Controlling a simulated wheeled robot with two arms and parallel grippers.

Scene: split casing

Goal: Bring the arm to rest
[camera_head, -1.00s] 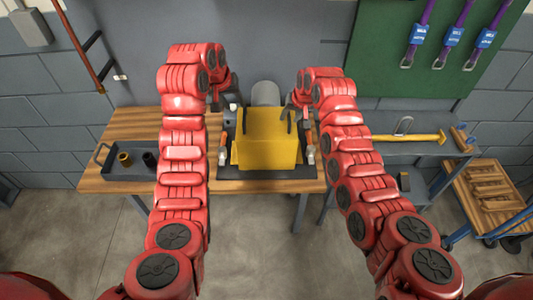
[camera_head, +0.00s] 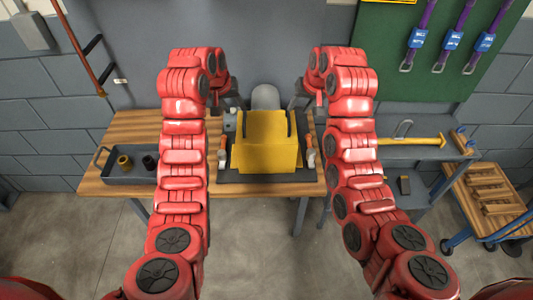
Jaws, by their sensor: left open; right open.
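My two red arms reach forward over the wooden workbench (camera_head: 120,186). My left gripper (camera_head: 238,107) is open and empty at the far left of the yellow casing (camera_head: 266,147). My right gripper (camera_head: 297,104) is open and empty at the far right of the casing, apart from it as far as I can see. The casing sits on a dark base plate (camera_head: 268,177) on the bench, with a grey cylinder (camera_head: 265,96) behind it. The gripper fingers are small and partly hidden by the arms.
Orange-handled clamps (camera_head: 309,150) stand beside the casing. A grey tray (camera_head: 126,180) with dark cups lies at the bench's left. A yellow-handled hammer (camera_head: 412,142) lies on the grey side table (camera_head: 432,153). A wooden-topped cart (camera_head: 486,192) stands at the right.

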